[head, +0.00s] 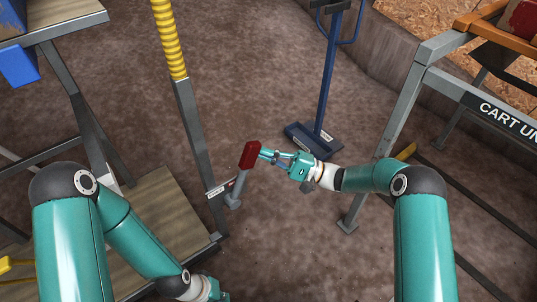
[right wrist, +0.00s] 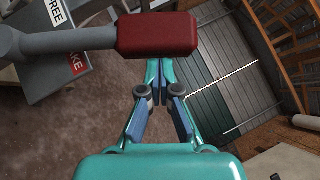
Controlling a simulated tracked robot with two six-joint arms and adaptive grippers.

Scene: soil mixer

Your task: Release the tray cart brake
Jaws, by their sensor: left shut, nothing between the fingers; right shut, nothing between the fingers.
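The brake lever is a grey rod (head: 238,186) with a red grip (head: 250,154), standing tilted beside the cart's grey post (head: 195,125). In the right wrist view the red grip (right wrist: 157,34) spans the top, just beyond my fingertips. A plate there reads "FREE" (right wrist: 56,12) and, partly hidden by the lever, "...KE" (right wrist: 76,64). My right gripper (head: 264,155) is shut and empty, its tips at the right side of the red grip; I cannot tell whether they touch. It also shows in the right wrist view (right wrist: 160,72). My left gripper (head: 222,295) is shut and empty at the bottom edge, partly cut off.
The cart has a wooden lower deck (head: 172,213) and a yellow-sleeved post (head: 169,38). A blue stand (head: 313,142) is on the floor behind my right gripper. A grey frame (head: 401,105) stands to the right. Brown floor (head: 262,85) is clear between them.

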